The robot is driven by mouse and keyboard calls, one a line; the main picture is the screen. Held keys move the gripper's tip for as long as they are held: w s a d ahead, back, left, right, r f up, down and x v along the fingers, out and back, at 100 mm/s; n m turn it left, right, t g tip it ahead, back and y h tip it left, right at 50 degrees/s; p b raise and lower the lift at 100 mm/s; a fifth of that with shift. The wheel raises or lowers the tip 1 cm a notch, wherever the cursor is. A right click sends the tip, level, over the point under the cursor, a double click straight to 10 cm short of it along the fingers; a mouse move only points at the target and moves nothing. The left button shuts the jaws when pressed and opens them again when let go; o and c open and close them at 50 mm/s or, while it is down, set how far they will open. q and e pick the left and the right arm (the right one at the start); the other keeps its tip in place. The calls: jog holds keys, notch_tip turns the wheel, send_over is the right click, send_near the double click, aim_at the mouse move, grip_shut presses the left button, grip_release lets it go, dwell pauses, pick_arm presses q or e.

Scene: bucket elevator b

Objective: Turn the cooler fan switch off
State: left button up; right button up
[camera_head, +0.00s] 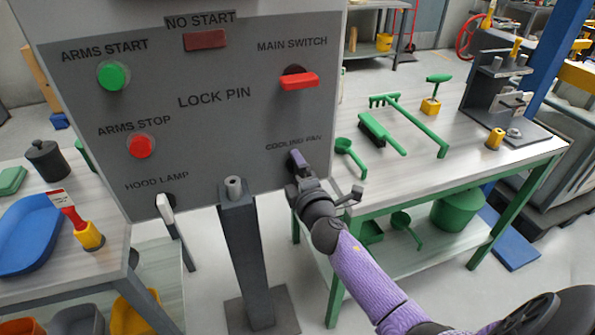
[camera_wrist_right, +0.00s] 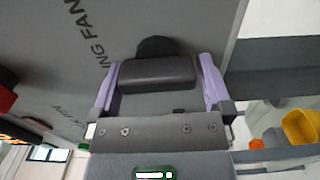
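The cooling fan switch is a dark bar handle on a round base, on the grey control panel (camera_head: 215,125) under the label COOLING FAN. In the right wrist view the switch (camera_wrist_right: 157,72) lies between my two purple fingers, close to both. My right gripper (camera_head: 299,166) is at the panel's lower right edge and covers most of the switch in the head view. In the right wrist view my right gripper (camera_wrist_right: 158,78) has its fingers wide apart, one at each end of the handle; firm contact cannot be told. My left gripper is not in view.
The red main switch (camera_head: 299,81) is above, and the hood lamp switch (camera_head: 166,203) is at the lower left. A green-framed table (camera_head: 440,170) with green tools stands right of the panel. A grey post (camera_head: 240,250) stands in front of the panel.

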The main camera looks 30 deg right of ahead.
jog(key=v, duration=1)
jog(key=shift+p, duration=0.4)
jog(key=shift+w, duration=0.1)
jog(key=s+a+f+m+g+y, duration=0.1)
jog(key=s+a+f+m+g, duration=0.2)
jog(key=f, duration=0.6)
jog(key=s+f+m+g+y, duration=0.1)
jog(key=s+f+m+g, duration=0.15)
jog(key=s+f, duration=0.5)
jog(key=s+a+f+m+g+y, duration=0.1)
jog(key=s+a+f+m+g, duration=0.2)
jog(key=f, duration=0.8)
jog(key=s+a+f+m+g, duration=0.1)
jog(key=s+f+g, duration=0.3)
jog(key=s, duration=0.7)
jog(key=s+f+m+g, duration=0.3)
jog(key=s+f, duration=0.3)
jog(key=s, duration=0.5)
jog(key=shift+s+a+g+y, duration=0.3)
jog(key=shift+a+g+y, duration=0.1)
jog(key=shift+g, duration=0.35)
